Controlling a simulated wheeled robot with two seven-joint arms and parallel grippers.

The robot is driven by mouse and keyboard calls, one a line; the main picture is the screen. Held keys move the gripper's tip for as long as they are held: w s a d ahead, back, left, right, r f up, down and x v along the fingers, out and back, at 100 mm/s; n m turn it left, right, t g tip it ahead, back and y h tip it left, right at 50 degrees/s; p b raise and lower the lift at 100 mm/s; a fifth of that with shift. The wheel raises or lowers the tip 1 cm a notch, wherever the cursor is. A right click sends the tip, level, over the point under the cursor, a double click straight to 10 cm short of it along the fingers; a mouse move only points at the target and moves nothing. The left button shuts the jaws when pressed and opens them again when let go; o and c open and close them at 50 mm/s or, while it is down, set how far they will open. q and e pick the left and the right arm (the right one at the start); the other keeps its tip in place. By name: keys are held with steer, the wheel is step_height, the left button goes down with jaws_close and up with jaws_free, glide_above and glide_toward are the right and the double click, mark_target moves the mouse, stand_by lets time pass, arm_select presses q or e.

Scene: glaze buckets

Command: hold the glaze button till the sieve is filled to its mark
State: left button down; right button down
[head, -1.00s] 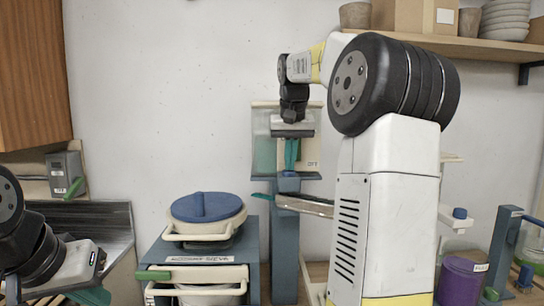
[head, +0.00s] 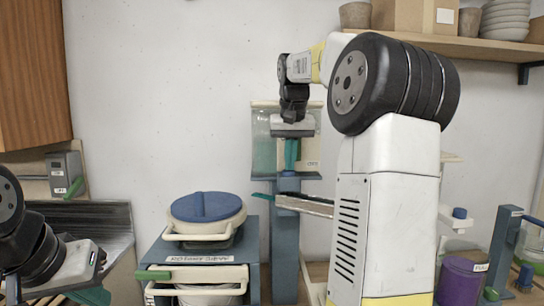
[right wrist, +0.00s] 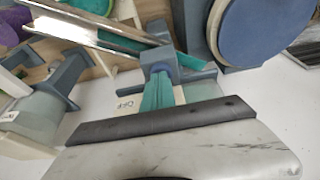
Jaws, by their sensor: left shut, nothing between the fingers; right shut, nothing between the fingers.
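My right gripper (head: 291,155) is shut and empty, pointing down in front of a clear tank (head: 264,150) with pale green contents. Its teal fingertips (right wrist: 158,92) are at a blue block (right wrist: 158,60) on the blue post (head: 285,240); contact looks likely, but I cannot be sure it is the button. A metal chute (head: 305,205) slopes from the post, its right end hidden by my arm. A cream round vessel with a blue top (head: 207,208) stands on a blue-grey cabinet whose blurred label seems to say sieve. No fill mark is readable. My left gripper (head: 92,296) is shut at lower left.
A purple bucket (head: 460,280) and a blue stand (head: 505,250) are at the right, behind my arm. A shelf (head: 480,47) with bowls and a box is above. A grey box with a green lever (head: 65,173) is on the left. The wall between is clear.

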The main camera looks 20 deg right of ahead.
steer(key=shift+s+f, duration=0.1)
steer(key=shift+f, duration=0.1)
steer(key=v, duration=0.8)
steer(key=shift+a+r, duration=0.1)
